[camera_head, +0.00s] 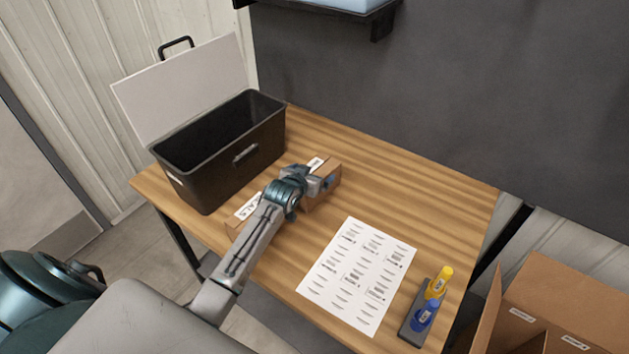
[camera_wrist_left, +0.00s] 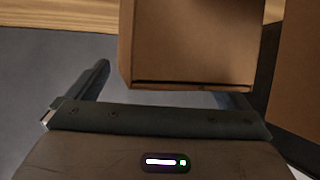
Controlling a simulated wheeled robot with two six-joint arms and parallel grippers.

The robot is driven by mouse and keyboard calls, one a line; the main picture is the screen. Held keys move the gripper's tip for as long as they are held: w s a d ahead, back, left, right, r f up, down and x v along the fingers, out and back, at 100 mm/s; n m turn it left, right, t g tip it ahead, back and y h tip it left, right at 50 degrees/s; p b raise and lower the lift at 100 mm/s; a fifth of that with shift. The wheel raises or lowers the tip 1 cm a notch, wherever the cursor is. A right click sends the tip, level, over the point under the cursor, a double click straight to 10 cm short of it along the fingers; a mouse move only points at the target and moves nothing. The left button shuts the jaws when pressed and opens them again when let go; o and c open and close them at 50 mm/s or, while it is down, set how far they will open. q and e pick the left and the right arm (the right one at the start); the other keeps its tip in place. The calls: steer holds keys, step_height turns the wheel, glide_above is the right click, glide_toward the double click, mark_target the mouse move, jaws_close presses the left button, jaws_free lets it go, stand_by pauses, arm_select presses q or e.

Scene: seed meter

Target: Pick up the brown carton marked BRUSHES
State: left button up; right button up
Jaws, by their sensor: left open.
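A small brown carton (camera_head: 328,188) with a white label on top stands on the wooden table, right of the black bin; its label is too small to read. My left gripper (camera_head: 320,182) is at this carton, partly covering it. In the left wrist view the gripper is open, its left finger clear of a brown carton (camera_wrist_left: 190,45) and its right finger mostly hidden behind it. Whether the fingers touch it I cannot tell. Another brown carton (camera_head: 236,222), with a label ending in "ALS", lies partly hidden under my left arm.
A black bin (camera_head: 225,160) with its pale lid raised stands at the back left. A printed sheet (camera_head: 358,275) lies in front, beside a grey holder (camera_head: 410,325) with yellow and blue items. An open cardboard box (camera_head: 570,295) is lower right. The table's back right is clear.

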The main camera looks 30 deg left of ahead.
arm_select(q)
steer(key=shift+s, duration=0.15)
steer(key=c, duration=1.7)
steer(key=shift+r, duration=0.1)
